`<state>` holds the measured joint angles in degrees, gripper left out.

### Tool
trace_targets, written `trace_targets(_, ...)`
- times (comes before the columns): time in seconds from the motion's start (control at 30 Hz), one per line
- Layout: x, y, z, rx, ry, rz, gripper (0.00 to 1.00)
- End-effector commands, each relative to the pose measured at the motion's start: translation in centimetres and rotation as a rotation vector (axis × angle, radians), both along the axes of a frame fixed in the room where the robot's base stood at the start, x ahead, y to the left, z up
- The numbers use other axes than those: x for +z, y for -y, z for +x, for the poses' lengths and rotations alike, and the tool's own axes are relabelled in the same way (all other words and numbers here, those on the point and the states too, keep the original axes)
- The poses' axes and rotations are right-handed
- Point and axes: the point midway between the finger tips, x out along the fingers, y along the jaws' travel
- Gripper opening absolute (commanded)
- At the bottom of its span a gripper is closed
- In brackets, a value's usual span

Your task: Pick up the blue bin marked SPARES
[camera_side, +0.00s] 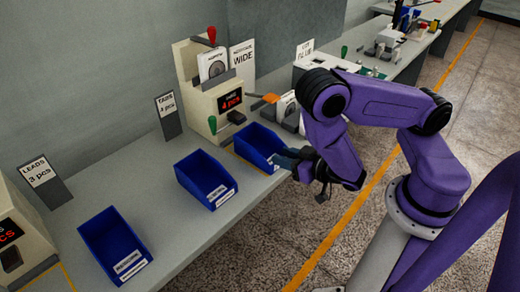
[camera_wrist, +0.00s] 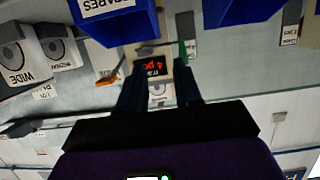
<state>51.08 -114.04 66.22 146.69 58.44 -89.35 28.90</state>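Three blue bins stand in a row along the bench in the side view. The one nearest my gripper (camera_side: 284,158) is the far-right bin (camera_side: 252,140); its label is too small to read there. In the wrist view a blue bin (camera_wrist: 135,30) at the top carries an upside-down label (camera_wrist: 105,7) that reads SPARES; the bin is cut off by the frame edge. My gripper (camera_wrist: 160,75) has its fingers apart with nothing between them. In the side view the fingertips overlap that far-right bin's right side; I cannot tell whether they touch it.
The other bins, a middle one (camera_side: 206,180) and a front one (camera_side: 114,246), stand to the left. A winding machine (camera_side: 210,100) with a red display stands behind. Signs TABS (camera_side: 169,115) and LEADS (camera_side: 46,182) stand on the bench. The floor aisle is clear.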

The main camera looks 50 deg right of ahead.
Motion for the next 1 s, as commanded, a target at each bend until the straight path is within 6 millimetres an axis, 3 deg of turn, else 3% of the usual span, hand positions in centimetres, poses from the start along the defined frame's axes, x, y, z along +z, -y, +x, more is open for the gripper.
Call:
trace_targets(0.57,-1.0,0.0,3.1,0.0,-0.003,0.0,0.34)
trace_targets(0.87,-1.8,0.0,5.6,-0.004,0.0,0.003,0.34)
trace_targets(1.0,-2.4,0.1,8.1,-0.005,0.003,0.005,0.34)
